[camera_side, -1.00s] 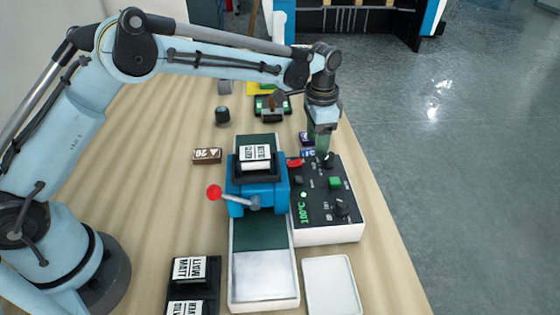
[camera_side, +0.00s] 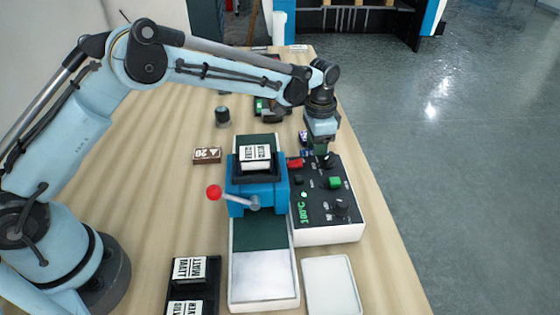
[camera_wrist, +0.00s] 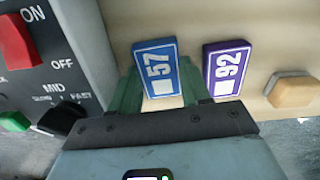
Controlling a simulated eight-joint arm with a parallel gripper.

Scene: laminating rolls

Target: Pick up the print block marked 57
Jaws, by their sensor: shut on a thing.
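The print block marked 57 (camera_wrist: 157,73) is blue with white digits. In the wrist view it stands between the green fingers of my gripper (camera_wrist: 163,92), which are shut on it. In the side view my gripper (camera_side: 320,150) is low behind the control box, and block 57 is mostly hidden there. The purple block marked 92 (camera_wrist: 226,70) stands just right of the right finger in the wrist view. Whether block 57 touches the table cannot be told.
The control box (camera_side: 330,200) with knobs and a red switch (camera_wrist: 14,38) is close beside my gripper. A blue press (camera_side: 258,190) with a red-knobbed lever stands left of it. A tan hexagonal piece (camera_wrist: 293,92) lies right of block 92. A brown block (camera_side: 207,155) lies further left.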

